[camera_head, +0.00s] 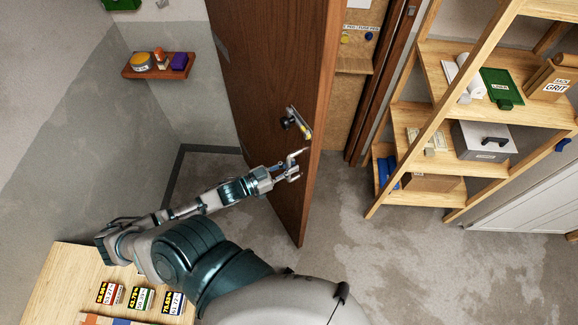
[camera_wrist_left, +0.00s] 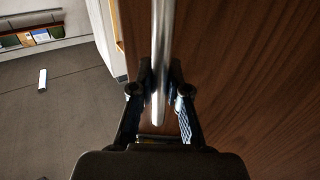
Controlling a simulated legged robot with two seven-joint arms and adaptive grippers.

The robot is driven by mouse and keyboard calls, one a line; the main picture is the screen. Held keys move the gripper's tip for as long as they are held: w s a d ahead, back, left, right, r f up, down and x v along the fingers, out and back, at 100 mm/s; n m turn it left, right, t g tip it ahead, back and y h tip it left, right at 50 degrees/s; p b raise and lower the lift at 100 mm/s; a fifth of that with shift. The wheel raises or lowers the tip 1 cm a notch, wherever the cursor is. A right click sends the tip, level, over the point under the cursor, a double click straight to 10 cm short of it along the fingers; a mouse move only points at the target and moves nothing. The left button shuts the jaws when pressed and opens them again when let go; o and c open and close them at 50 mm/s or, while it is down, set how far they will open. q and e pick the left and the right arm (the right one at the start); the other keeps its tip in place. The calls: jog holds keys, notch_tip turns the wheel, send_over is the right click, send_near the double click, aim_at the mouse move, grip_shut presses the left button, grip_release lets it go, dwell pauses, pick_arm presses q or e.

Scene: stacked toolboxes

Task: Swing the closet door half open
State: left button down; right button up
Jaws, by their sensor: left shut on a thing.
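The brown wooden closet door (camera_head: 255,70) stands ajar, swung out from its frame, and part of the closet inside shows to its right. A metal handle with a yellowish part (camera_head: 298,123) sits near the door's free edge. My left arm reaches in from the left, and my left gripper (camera_head: 292,167) is at the door face near that edge, just below the handle fitting. In the left wrist view my left gripper (camera_wrist_left: 160,105) has its fingers on both sides of a long silver handle bar (camera_wrist_left: 161,60), shut on it. My right gripper is not in view.
A wooden shelf rack (camera_head: 430,110) with boxes stands right of the closet. A small wall shelf (camera_head: 158,74) holds several items at the left. A wooden table (camera_head: 55,285) with labelled cards is at the lower left. The floor (camera_head: 400,265) right of the door is clear.

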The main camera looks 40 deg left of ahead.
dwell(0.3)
pick_arm(q)
jog(key=c, duration=1.1)
grip_release()
jog(key=shift+c, duration=0.2)
jog(key=v, duration=1.2)
jog(key=shift+f, duration=0.1)
